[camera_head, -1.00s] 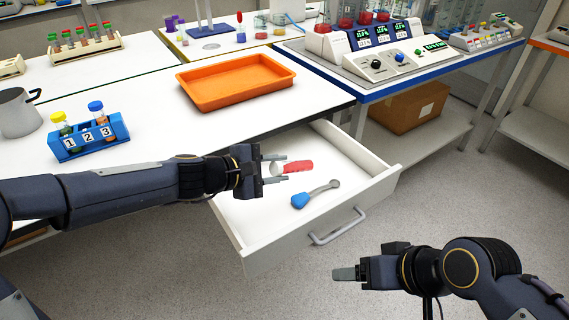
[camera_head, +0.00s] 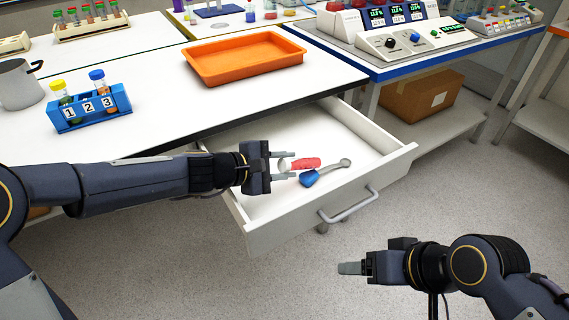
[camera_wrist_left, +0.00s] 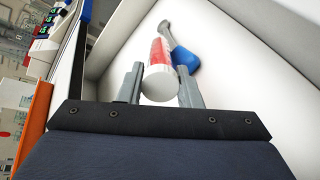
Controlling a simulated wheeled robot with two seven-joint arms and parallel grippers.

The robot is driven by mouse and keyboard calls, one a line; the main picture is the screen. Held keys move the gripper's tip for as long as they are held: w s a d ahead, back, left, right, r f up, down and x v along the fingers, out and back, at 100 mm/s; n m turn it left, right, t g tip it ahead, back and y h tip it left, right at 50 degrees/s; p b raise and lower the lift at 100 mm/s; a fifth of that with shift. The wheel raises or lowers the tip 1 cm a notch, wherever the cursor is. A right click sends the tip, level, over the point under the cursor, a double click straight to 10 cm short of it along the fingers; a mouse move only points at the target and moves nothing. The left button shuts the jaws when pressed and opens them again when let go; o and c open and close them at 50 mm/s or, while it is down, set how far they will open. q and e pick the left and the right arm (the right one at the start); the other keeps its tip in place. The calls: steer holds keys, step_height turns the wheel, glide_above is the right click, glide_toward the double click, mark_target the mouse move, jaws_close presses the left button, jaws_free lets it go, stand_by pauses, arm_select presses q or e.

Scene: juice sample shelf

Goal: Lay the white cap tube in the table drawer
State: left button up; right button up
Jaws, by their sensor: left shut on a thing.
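The white cap tube (camera_head: 305,163), with red contents, lies level between the fingers of my left gripper (camera_head: 283,166), its white cap toward the wrist. The left wrist view shows the tube (camera_wrist_left: 160,66) gripped between both fingers of my left gripper (camera_wrist_left: 158,88). The tube is over the inside of the open table drawer (camera_head: 348,120); I cannot tell whether it touches the drawer floor. My right gripper (camera_head: 352,268) is apart, in front of the drawer at lower right, seen side-on.
A blue-handled spoon-like tool (camera_head: 325,173) lies in the drawer close to the tube. An orange tray (camera_head: 243,60) and a blue rack (camera_head: 90,120) with capped tubes stand on the table. The drawer's back part is bare. A cardboard box (camera_head: 415,97) sits on a low shelf.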

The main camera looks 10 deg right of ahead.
mark_target(284, 159)
arm_select(q)
steer(key=o, duration=1.1)
steer(key=shift+r, duration=0.35)
step_height(284, 159, up, 3)
steer(key=shift+r+p, duration=0.1)
steer(key=shift+p, duration=0.9)
steer(key=s+a+r, duration=0.1)
steer(key=s+r, duration=0.2)
steer(key=s, duration=0.1)
steer(key=s+a+r+p, duration=0.1)
steer(key=s+r, duration=0.2)
steer(key=s, duration=0.2)
steer(key=s+a+r, duration=0.1)
steer(key=s+r, duration=0.2)
steer(key=s, duration=0.1)
steer(key=shift+s+p, duration=0.35)
